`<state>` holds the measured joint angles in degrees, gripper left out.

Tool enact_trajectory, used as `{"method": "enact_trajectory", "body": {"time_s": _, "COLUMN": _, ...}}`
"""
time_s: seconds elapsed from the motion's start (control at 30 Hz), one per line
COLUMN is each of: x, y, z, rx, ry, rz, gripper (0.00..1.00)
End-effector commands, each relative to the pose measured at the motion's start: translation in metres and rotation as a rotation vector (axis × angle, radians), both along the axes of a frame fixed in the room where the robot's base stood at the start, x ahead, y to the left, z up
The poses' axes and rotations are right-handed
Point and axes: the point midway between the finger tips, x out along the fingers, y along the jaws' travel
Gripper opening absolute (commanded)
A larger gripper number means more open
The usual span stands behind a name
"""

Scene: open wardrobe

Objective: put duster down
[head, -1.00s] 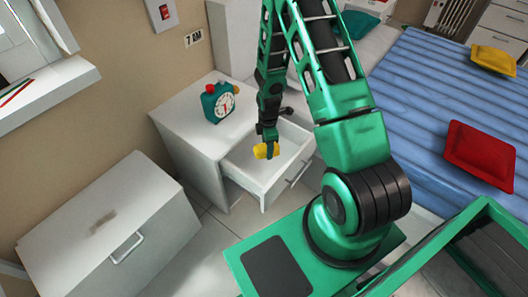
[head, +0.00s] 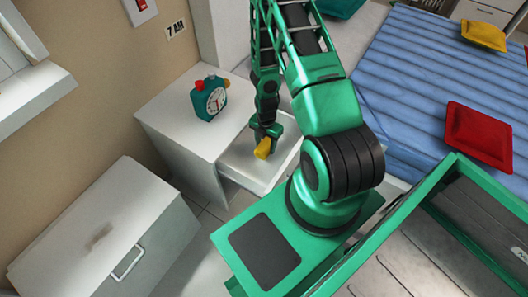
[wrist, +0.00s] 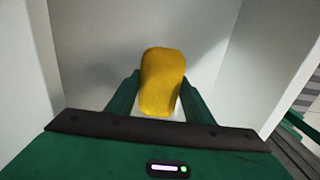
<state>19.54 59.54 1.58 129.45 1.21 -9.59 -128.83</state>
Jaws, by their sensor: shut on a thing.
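The yellow duster (head: 263,149) is held in my gripper (head: 266,137), over the open drawer (head: 235,161) of the white nightstand. In the wrist view the duster (wrist: 161,82) stands between the two green fingers of my gripper (wrist: 160,100), which is shut on it. The drawer's pale walls (wrist: 262,60) rise on both sides of it. I cannot tell whether the duster touches the drawer's bottom.
A white chest (head: 95,235) with a dark smudge on top stands at the lower left.

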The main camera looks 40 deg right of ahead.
Motion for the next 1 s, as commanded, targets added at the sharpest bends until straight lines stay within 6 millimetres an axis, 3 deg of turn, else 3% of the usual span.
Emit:
{"method": "enact_trajectory", "body": {"time_s": 0.43, "x": -0.001, "y": -0.003, "z": -0.044, "rx": 0.001, "ry": 0.001, "rz": -0.006, "gripper": 0.14}}
{"method": "enact_trajectory", "body": {"time_s": 0.87, "x": -0.001, "y": -0.004, "z": -0.049, "rx": 0.0, "ry": 0.0, "rz": -0.007, "gripper": 0.14}}
{"method": "enact_trajectory", "body": {"time_s": 0.9, "x": -0.001, "y": -0.004, "z": -0.048, "rx": 0.0, "ry": 0.0, "rz": -0.008, "gripper": 0.56}}
{"method": "enact_trajectory", "body": {"time_s": 0.93, "x": -0.001, "y": -0.004, "z": -0.048, "rx": 0.0, "ry": 0.0, "rz": -0.008, "gripper": 0.64}}
{"method": "enact_trajectory", "body": {"time_s": 1.0, "x": -0.001, "y": -0.004, "z": -0.048, "rx": 0.0, "ry": 0.0, "rz": -0.008, "gripper": 0.66}}
